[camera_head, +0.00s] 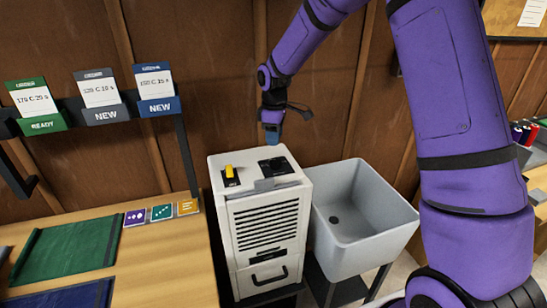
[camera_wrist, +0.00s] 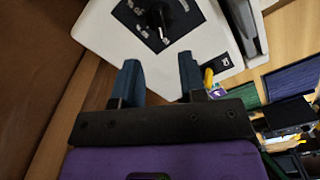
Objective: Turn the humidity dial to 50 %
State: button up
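The humidity dial (camera_wrist: 158,15) is a black knob on a dark square plate with white markings, at the top of the wrist view. The markings are too blurred to read. The plate is on top of a white dehumidifier (camera_head: 265,225), where it shows as a dark panel (camera_head: 278,165) in the head view; the knob cannot be made out there. My gripper (camera_head: 272,130) is above the back of the dehumidifier's top. In the wrist view its two blue fingers (camera_wrist: 160,75) are apart with nothing between them, and the dial lies beyond their tips, not between them.
A yellow switch (camera_head: 229,171) is on the dehumidifier's top, left of the dial panel. A grey sink (camera_head: 395,228) stands right of it. A wooden bench (camera_head: 165,265) with a green mat (camera_head: 68,248) is at left. The wooden wall is close behind.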

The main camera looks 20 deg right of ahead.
aim_at(274, 157)
notch_tip(274, 157, down, 8)
jog(key=shift+f, duration=0.15)
jog(key=shift+c, duration=0.2)
grip_shut()
